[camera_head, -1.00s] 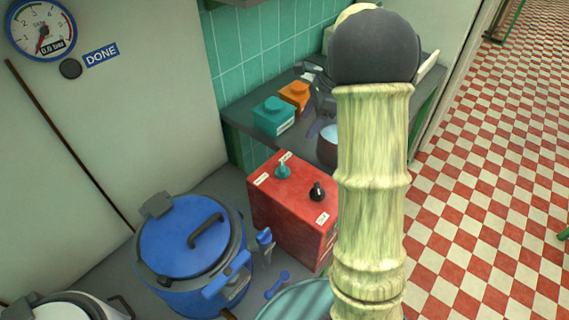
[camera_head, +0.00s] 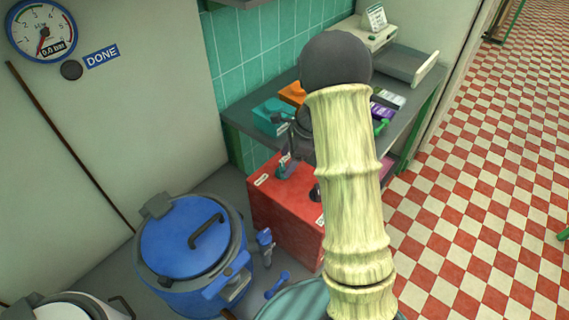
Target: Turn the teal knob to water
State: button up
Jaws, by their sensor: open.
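The red box (camera_head: 270,207) stands on the floor area below the counter. Its teal knob (camera_head: 282,172) is on the top face, toward the back, and is partly covered by my gripper. My gripper (camera_head: 287,162) is open and points down at the teal knob, its dark fingers right over or beside it. I cannot tell whether they touch it. A white label (camera_head: 262,180) lies left of the knob, its text too small to read. The label behind the knob is hidden by my gripper. The black knob (camera_head: 316,193) is mostly hidden by my arm.
A blue lidded kettle (camera_head: 185,240) stands left of the box, with blue valves (camera_head: 265,240) between. A teal block (camera_head: 270,117) and an orange block (camera_head: 293,93) sit on the counter behind. A gauge (camera_head: 42,30) hangs at upper left.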

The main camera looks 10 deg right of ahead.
aim_at(282, 170)
jog(key=shift+x, duration=1.4)
jog(key=c, duration=1)
